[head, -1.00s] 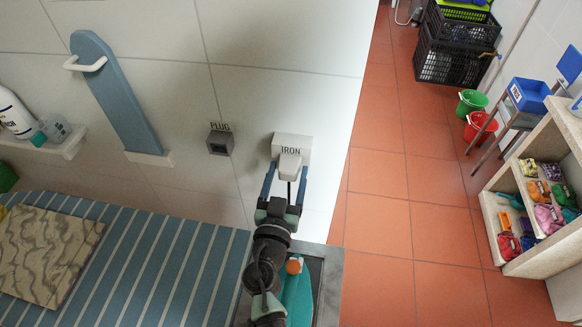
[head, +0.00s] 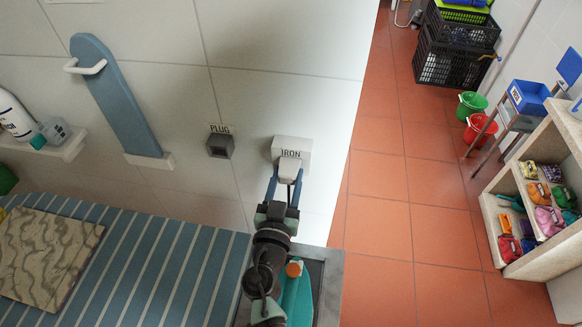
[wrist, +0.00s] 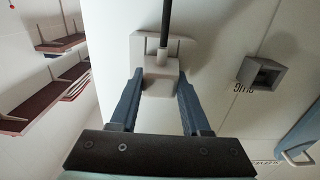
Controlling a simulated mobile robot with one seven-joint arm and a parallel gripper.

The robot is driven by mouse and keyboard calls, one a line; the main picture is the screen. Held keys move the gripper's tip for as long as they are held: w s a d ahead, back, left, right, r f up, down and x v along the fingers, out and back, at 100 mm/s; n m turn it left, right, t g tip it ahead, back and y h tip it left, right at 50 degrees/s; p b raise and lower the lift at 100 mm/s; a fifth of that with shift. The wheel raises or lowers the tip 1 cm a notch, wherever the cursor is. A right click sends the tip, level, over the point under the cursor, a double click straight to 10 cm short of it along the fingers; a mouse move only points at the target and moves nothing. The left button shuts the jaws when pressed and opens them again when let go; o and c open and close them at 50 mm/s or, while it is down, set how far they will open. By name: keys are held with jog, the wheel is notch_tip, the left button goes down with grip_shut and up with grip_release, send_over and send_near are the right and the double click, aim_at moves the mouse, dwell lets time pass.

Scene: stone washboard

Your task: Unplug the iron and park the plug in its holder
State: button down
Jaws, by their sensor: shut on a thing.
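The pale plug (head: 290,166) sits at the front of the white wall outlet (head: 306,147) marked IRON and looks seated there. It also shows in the wrist view (wrist: 160,81), with a dark cord (wrist: 167,22) running past it. My gripper (head: 284,184) is shut on the plug, one blue finger on each side; both fingers show in the wrist view (wrist: 158,92). The holder (head: 220,146), a dark grey box marked PLUG, is on the wall left of the outlet and looks empty. A teal body with an orange knob (head: 294,269), perhaps the iron, is partly hidden by my arm.
A striped blue board (head: 150,262) with a stone washboard (head: 44,255) lies below the wall. A blue ironing-board-shaped panel (head: 115,95) and a shelf with bottles (head: 72,146) are further left. Wall between outlet and holder is clear. Open tiled floor (head: 385,215) lies right.

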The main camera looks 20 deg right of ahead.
jog(key=shift+b+v, duration=0.7)
jog(key=shift+v, duration=2.5)
